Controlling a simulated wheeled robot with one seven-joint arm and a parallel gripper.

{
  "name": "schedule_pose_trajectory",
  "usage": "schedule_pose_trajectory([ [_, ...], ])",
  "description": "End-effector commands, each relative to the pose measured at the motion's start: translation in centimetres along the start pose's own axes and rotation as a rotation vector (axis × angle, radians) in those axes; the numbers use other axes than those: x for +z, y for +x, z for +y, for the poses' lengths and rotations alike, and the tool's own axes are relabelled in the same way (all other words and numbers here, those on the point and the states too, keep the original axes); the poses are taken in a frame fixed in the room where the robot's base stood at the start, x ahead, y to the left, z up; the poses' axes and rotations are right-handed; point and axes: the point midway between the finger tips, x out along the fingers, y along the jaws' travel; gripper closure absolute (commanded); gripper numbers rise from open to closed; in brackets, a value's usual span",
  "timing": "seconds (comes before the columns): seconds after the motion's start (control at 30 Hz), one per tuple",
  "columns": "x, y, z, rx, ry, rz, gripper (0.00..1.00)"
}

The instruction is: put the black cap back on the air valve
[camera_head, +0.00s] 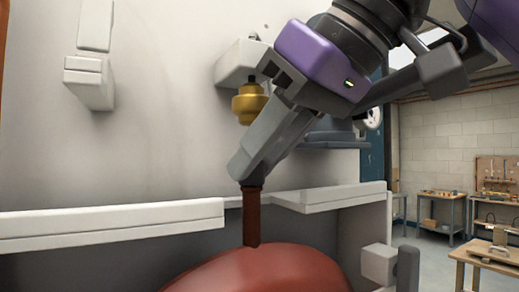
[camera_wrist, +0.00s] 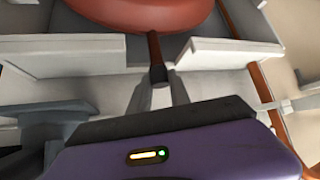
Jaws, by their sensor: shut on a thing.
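My gripper (camera_head: 243,182) points down and to the left in the head view, its fingers closed. In the wrist view, a small dark piece, which looks like the black cap (camera_wrist: 158,74), sits between the fingertips. In the head view, the fingers mostly hide it. A brass fitting with a narrow dark top, which looks like the air valve (camera_head: 248,103), stands upright behind and above the fingertips.
A red rounded vessel (camera_head: 260,270) lies below the fingertips, with the pipe running to it. White ledges (camera_head: 110,218) flank the pipe. A white wall bracket (camera_head: 240,62) is behind the brass fitting. Another bracket (camera_head: 88,85) is at upper left. Wall space between them is clear.

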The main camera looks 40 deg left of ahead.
Motion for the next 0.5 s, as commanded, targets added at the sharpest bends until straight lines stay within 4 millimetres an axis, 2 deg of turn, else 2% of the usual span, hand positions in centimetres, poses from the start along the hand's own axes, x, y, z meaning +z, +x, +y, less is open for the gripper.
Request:
schedule_pose_trajectory([
  [0.3, 0.11, 0.12, -0.02, 0.000, -0.001, 0.000, 1.00],
  [0.33, 0.11, 0.12, -0.02, 0.000, -0.001, 0.000, 0.73],
  [0.43, 0.11, 0.12, -0.03, 0.000, -0.001, 0.000, 0.53],
  [0.5, 0.11, 0.12, -0.03, 0.000, -0.001, 0.000, 0.51],
])
